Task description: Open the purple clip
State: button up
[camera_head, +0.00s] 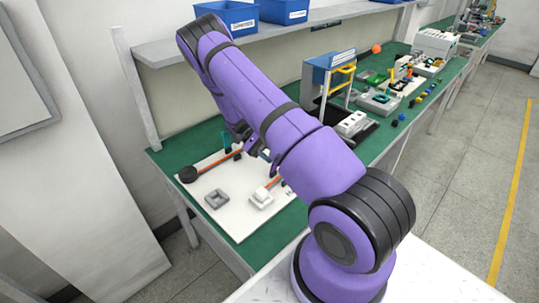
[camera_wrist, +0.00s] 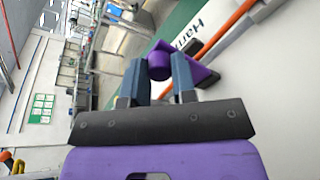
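The purple clip (camera_wrist: 200,72) shows in the wrist view just past my fingertips, beside an orange rod (camera_wrist: 225,31). It has a round knob (camera_wrist: 158,66) and a flat, angled plate to its right. My gripper (camera_wrist: 160,75) has its two blue fingers apart, with the knob between or just beyond their tips. I cannot tell whether the fingers touch it. In the head view my arm covers most of the gripper, and I cannot make out the clip there.
A white board (camera_head: 237,226) on the green bench carries an orange rod with a black round end (camera_head: 188,174), a grey square block (camera_head: 216,199) and a white block (camera_head: 262,199). A blue-topped stand (camera_head: 330,62) is farther right. A shelf with blue bins (camera_head: 228,17) runs behind.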

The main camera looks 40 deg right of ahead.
jog(key=o, duration=0.4)
jog(key=shift+w, duration=0.1)
jog(key=v, duration=0.7)
jog(key=shift+w, duration=0.15)
